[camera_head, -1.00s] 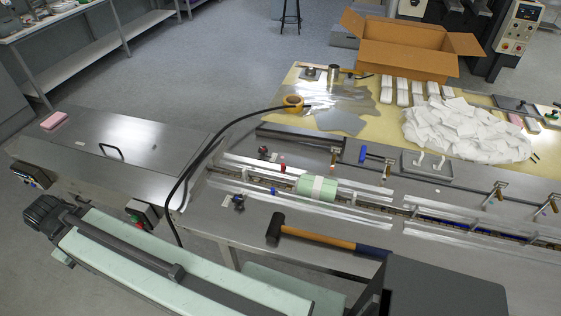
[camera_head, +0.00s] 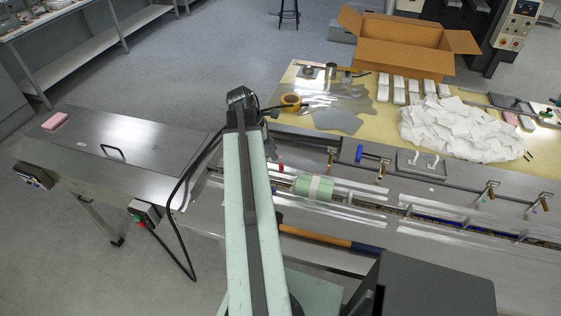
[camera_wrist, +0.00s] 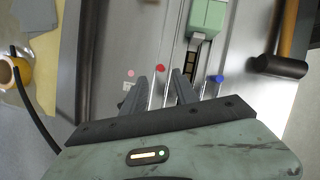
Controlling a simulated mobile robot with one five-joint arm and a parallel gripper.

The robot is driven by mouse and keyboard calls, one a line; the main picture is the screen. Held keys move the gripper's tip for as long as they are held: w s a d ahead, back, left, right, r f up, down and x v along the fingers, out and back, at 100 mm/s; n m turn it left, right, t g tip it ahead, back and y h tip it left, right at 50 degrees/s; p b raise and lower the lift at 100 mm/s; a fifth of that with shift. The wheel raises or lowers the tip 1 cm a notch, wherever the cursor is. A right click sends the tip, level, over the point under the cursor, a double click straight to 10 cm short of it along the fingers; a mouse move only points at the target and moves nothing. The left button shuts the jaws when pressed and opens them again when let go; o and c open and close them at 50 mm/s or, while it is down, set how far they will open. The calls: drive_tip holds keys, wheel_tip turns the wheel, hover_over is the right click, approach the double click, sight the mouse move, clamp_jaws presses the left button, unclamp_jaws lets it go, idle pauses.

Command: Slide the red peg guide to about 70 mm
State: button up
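The red peg (camera_head: 281,168) of the guide stands beside the conveyor channel, just left of the green wrapped pack (camera_head: 314,187). In the wrist view the red peg (camera_wrist: 160,68) shows just beyond the fingertips of my gripper (camera_wrist: 165,80), in line with the gap. My gripper is open, its two dark fingers apart, with nothing held. A blue peg (camera_wrist: 215,78) stands to the right of the fingers in the wrist view. In the head view my arm hides most of my gripper. No scale reading is legible.
A hammer (camera_wrist: 285,62) lies on the near side of the channel, partly behind my arm in the head view. A black cable (camera_head: 190,165) loops left of the arm.

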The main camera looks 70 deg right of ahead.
sight(281, 164)
drive_tip(key=b+x, duration=0.7)
drive_tip(key=x, duration=0.1)
drive_tip(key=shift+w+a, duration=0.1)
drive_tip(key=shift+w, duration=0.1)
clamp_jaws()
idle(1.1)
